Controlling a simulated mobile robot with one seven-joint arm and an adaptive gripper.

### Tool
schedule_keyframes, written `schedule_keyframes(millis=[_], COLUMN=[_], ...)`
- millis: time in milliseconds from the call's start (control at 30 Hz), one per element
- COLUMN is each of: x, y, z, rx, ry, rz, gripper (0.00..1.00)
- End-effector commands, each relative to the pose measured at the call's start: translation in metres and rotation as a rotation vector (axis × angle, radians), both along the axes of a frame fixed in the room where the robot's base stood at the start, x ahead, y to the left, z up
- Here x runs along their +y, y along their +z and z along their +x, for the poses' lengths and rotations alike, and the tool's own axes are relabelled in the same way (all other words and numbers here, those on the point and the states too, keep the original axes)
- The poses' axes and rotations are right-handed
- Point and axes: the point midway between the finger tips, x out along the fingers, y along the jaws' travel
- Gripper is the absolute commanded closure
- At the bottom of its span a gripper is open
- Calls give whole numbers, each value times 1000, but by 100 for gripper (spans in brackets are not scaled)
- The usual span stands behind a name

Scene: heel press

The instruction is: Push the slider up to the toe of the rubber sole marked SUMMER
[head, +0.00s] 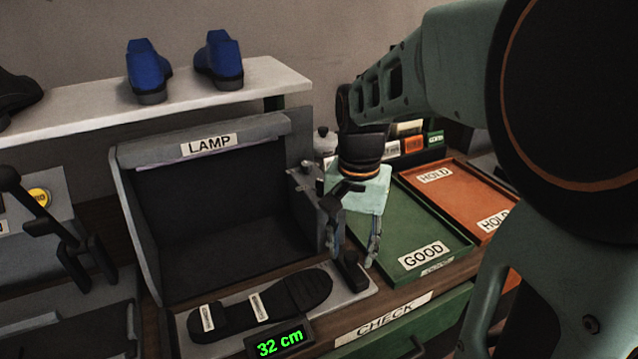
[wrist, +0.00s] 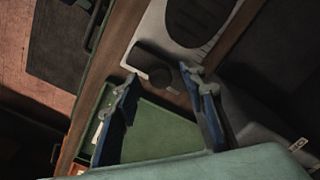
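A black rubber sole (head: 295,293) lies on a grey measuring plate (head: 371,288), its broad toe to the right. Its two white labels are too small to read. The black slider (head: 350,274), with an upright knob, stands just right of the toe, with a narrow gap. In the wrist view, the slider (wrist: 148,62) and part of the sole (wrist: 198,20) show apart, with pale plate between. My gripper (head: 356,247) is above the slider's end of the plate. In the wrist view, my gripper (wrist: 163,84) is open, its blue fingers apart around the knob's position; contact is unclear.
A green GOOD tray (head: 430,235) and orange HOLD tray (head: 470,195) lie to the right. A lever (head: 60,225) stands at left.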

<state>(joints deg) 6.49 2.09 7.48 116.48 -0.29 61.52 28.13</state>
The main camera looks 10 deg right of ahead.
Motion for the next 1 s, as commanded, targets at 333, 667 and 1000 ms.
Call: schedule_keyframes(millis=[333, 667, 1000], x=[0, 0, 29], y=[-3, -3, -3], z=[0, 0, -9], rx=[-2, -2, -1], ry=[0, 0, 2], rz=[0, -1, 0], gripper=[64, 92, 92])
